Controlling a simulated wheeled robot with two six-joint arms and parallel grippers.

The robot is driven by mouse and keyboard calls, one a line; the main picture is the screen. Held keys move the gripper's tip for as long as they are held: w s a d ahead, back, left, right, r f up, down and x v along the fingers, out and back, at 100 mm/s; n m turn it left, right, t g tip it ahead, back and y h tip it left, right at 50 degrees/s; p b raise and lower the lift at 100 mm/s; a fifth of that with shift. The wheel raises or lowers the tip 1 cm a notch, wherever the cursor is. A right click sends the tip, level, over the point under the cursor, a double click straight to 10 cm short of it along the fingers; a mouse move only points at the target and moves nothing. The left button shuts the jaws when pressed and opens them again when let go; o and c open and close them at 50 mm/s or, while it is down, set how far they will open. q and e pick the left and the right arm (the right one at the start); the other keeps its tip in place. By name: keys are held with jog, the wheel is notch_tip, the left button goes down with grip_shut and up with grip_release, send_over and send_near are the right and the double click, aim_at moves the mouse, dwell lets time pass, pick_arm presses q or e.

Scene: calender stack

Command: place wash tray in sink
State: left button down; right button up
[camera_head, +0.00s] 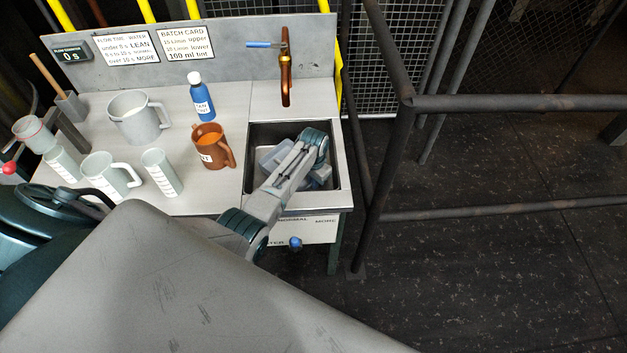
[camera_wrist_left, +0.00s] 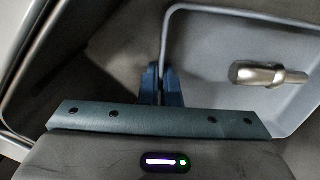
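The pale blue-grey wash tray (camera_head: 268,155) is inside the dark basin of the sink (camera_head: 335,190) in the head view, partly hidden by my left arm. In the left wrist view the tray (camera_wrist_left: 220,45) fills the upper right, with its rim and wall showing. My left gripper (camera_wrist_left: 163,88) has its blue fingers close together on either side of the tray's wall, and appears shut on it. Its fingertips are hidden in the head view. Whether the tray touches the basin floor cannot be told. My right gripper is not in view.
A copper tap (camera_head: 285,75) stands behind the sink. A brown jug (camera_head: 212,150), a blue bottle (camera_head: 201,100) and several pale jugs and cups stand left of it. Dark railings (camera_head: 395,140) stand to the right.

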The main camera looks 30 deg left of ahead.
pick_arm(q)
jog(key=shift+f, duration=0.2)
jog(key=c, duration=1.6)
grip_release()
jog(key=shift+c, duration=0.2)
jog(key=shift+r, duration=0.15)
notch_tip(320, 180, up, 13)
